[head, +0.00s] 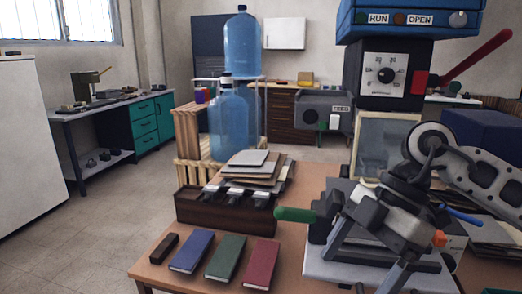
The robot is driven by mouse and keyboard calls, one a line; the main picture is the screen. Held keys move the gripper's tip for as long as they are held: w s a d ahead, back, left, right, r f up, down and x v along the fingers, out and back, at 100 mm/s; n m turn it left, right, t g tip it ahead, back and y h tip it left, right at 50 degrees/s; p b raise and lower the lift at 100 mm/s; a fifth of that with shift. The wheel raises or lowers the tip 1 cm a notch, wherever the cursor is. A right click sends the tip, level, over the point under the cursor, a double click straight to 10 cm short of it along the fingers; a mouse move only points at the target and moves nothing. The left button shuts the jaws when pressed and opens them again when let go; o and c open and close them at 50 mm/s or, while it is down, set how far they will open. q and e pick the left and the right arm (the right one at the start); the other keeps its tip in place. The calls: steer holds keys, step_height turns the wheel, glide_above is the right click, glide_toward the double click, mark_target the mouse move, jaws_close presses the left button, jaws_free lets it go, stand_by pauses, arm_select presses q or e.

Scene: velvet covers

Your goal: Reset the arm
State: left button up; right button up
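My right arm (478,172) comes in from the right edge, a grey linkage with a round joint. It bends down over a grey device on the table. My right gripper (388,225) is dark and overlaps that device in the picture, so its fingers are hard to pick out. I cannot tell whether it is open or shut, or whether it touches the device. A green handle (295,214) sticks out to the left of it. My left arm and gripper are not in view.
Blue, green (226,257) and red books and a dark block lie along the table's front. A dark wooden box (225,211) stands behind them. A press with a dial (385,75) and red lever rises at the back right. Blue water bottles (229,120) stand behind. The left floor is clear.

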steer(key=s+a+r+n+g+y, duration=0.1)
steer(key=s+a+r+n+y, duration=0.1)
steer(key=a+y, duration=0.5)
steer(key=s+a+r+n+y, duration=0.1)
steer(key=s+a+r+y, duration=0.15)
steer(key=a+y, duration=0.55)
steer(key=w+d+f+m+t+h+p, duration=0.1)
steer(key=w+d+f+m+t, duration=0.2)
steer(key=m+t, duration=0.5)
steer(key=w+d+f+m+t+h, duration=0.1)
steer(key=w+d+f+m+t, duration=0.15)
steer(key=m+t, duration=0.55)
steer(key=d+f+m+t+h, duration=0.5)
steer(key=f+h, duration=0.5)
steer(key=f, duration=0.1)
steer(key=s+d+f+g+h, duration=0.2)
steer(key=s+f+g, duration=0.1)
steer(key=s+f, duration=0.2)
steer(key=s+d+f+m+g+h, duration=0.1)
steer(key=s+d+f+g+h, duration=0.2)
steer(key=f, duration=0.7)
steer(key=s, duration=0.2)
steer(key=shift+s+f+g+p, duration=0.2)
steer(key=shift+s+g+p, duration=0.1)
steer(key=shift+g, duration=0.1)
steer(key=shift+c, duration=0.3)
